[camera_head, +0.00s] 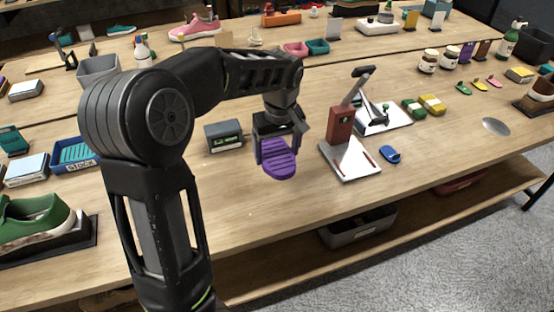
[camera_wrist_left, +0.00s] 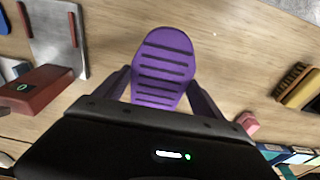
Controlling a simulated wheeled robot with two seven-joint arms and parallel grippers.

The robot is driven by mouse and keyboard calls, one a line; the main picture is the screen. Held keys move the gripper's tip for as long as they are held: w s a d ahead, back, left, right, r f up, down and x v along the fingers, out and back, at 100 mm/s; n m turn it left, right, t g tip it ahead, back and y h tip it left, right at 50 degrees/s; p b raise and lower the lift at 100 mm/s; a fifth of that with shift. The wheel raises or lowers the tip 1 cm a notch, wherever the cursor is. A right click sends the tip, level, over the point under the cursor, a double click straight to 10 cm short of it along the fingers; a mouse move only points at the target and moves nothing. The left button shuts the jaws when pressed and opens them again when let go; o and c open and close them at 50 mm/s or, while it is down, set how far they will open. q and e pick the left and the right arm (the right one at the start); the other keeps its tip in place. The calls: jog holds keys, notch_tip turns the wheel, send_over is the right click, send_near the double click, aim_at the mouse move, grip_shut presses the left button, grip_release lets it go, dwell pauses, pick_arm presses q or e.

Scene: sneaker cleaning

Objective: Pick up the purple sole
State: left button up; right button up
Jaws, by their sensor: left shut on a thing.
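The purple sole (camera_head: 278,160) is a ridged, rounded slab with dark grooves across it. My left gripper (camera_head: 274,148) is shut on it, with one finger at each side. The sole also shows in the left wrist view (camera_wrist_left: 164,66), between the two fingers (camera_wrist_left: 160,92), over the wooden table. I cannot tell for sure whether it touches the table or hangs just above it. My right gripper is in neither view.
Right of the sole stands a white-based press with a red block (camera_head: 340,125), with a small blue piece (camera_head: 390,154) beside it. A dark box (camera_head: 224,135) is close on the left. A green sneaker (camera_head: 38,222) sits at far left. The table front is clear.

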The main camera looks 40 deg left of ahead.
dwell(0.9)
pick_arm(q)
jog(key=shift+w+m, duration=0.3)
jog(key=shift+m, duration=0.4)
jog(key=w+d+f+m, duration=0.1)
jog(key=d+m, duration=0.2)
jog(key=d, duration=0.2)
jog(key=w+d+f+m, duration=0.1)
jog(key=d+f+m, duration=0.1)
jog(key=d, duration=0.4)
jog(key=w+d+f+m+h, duration=0.1)
jog(key=d+f+m, duration=0.1)
jog(key=d+m, duration=0.2)
jog(key=shift+w+d+m+t, duration=0.3)
jog(key=shift+w+d, duration=0.1)
jog(key=shift+d, duration=0.4)
jog(key=shift+d+f, duration=0.1)
jog(key=shift+d, duration=0.05)
